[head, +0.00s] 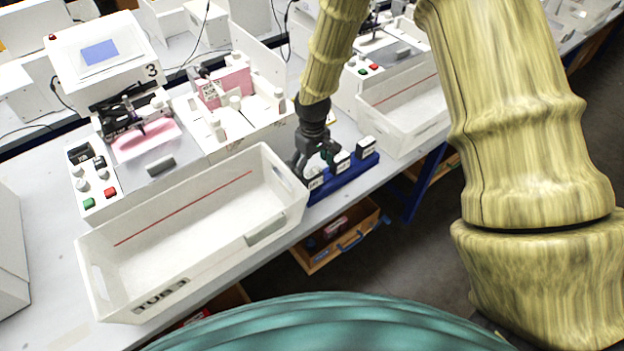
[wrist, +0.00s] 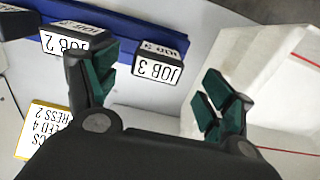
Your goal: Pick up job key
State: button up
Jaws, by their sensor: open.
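Job keys are dark blocks with white labels, standing in a row on a blue rack (head: 349,179) at the table's front edge. In the wrist view, the JOB 3 key (wrist: 160,65) sits between and beyond my fingertips, apart from them. The JOB 2 key (wrist: 72,40) is left of it, close to my left finger. A third key (wrist: 14,22) is cut off at the left edge, its label unreadable. My gripper (wrist: 163,88) is open and empty. In the head view, my gripper (head: 318,160) hangs over the rack's left part and partly hides the keys there.
A white tub (head: 190,215) stands left of the rack, close to my gripper; another tub (head: 405,115) stands to the right. A plotter (head: 130,120) with pink material is behind. A yellow-edged card (wrist: 42,130) lies near the rack.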

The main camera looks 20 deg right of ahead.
aim_at(313, 173)
jog(key=shift+w+d+f+p, duration=0.1)
jog(key=shift+w+f+p, duration=0.05)
jog(key=shift+f+p, duration=0.45)
jog(key=shift+w+f+p, duration=0.1)
jog(key=shift+f+p, duration=0.25)
jog(key=shift+f, duration=0.3)
jog(key=shift+f+p, duration=0.5)
jog(key=shift+f, duration=0.85)
jog(key=shift+c, duration=0.4)
jog(key=c, duration=1)
